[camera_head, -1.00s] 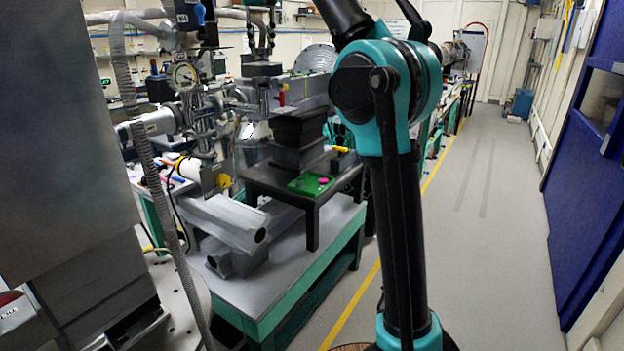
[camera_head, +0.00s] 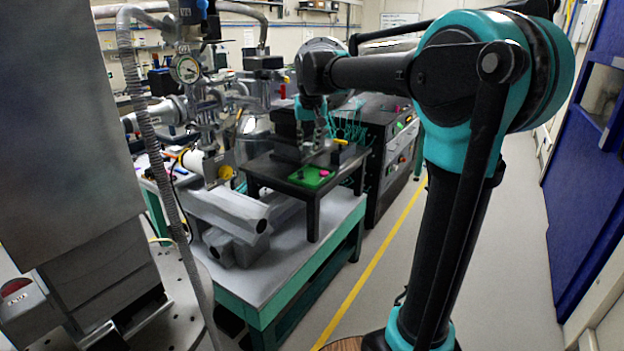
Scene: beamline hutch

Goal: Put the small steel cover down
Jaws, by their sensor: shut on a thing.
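My gripper (camera_head: 312,146) is at the end of my outstretched arm, pointing down above the small black table (camera_head: 283,174). Its fingers are shut on the small steel cover, which is too small and too close in tone to the fingers to make out clearly. Below the fingertips and slightly nearer the camera, a green tray (camera_head: 311,181) lies on the black table. A small pink item and a dark one sit on the tray. I cannot tell how high the gripper is above the table.
Black and grey boxes stand on the black table behind the tray, with a yellow-ended item (camera_head: 341,141) at right. Grey beam pipes (camera_head: 230,212) lie on the teal-framed bench (camera_head: 290,262) in front. A blue door (camera_head: 588,190) is at right; the aisle floor is clear.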

